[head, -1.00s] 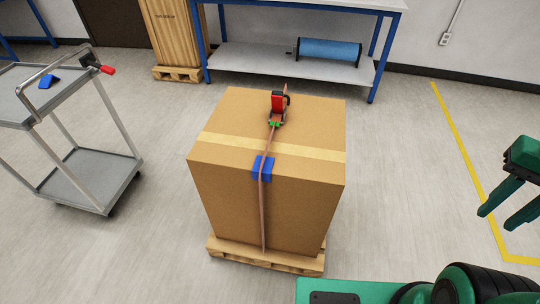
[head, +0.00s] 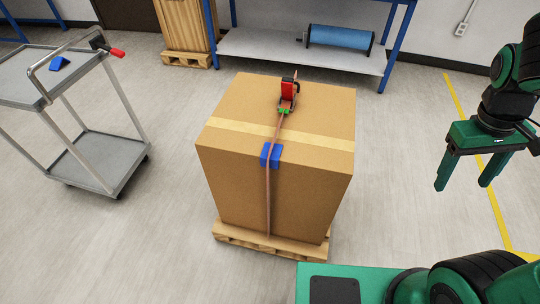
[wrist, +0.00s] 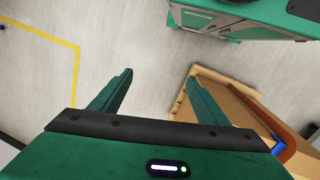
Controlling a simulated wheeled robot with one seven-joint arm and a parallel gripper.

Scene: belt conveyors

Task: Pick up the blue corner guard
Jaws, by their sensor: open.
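A blue corner guard (head: 271,155) sits on the front top edge of a large cardboard box (head: 250,185), under a brown strap (head: 268,200). Another blue corner guard (head: 60,63) lies loose on the top shelf of the grey cart at the left. My gripper (head: 462,187) is open and empty, in the air to the right of the box, fingers pointing down. In the wrist view, my gripper (wrist: 160,92) shows both fingers apart with floor between them. The strapped guard shows partly as a blue patch (wrist: 278,147) at the lower right there.
The box stands on a wooden pallet (head: 270,247), with a red and black ratchet (head: 288,92) on top. The grey cart (head: 90,160) stands left. A blue-legged bench (head: 300,55) with a blue roller (head: 340,38) is behind. Floor between cart and box is clear.

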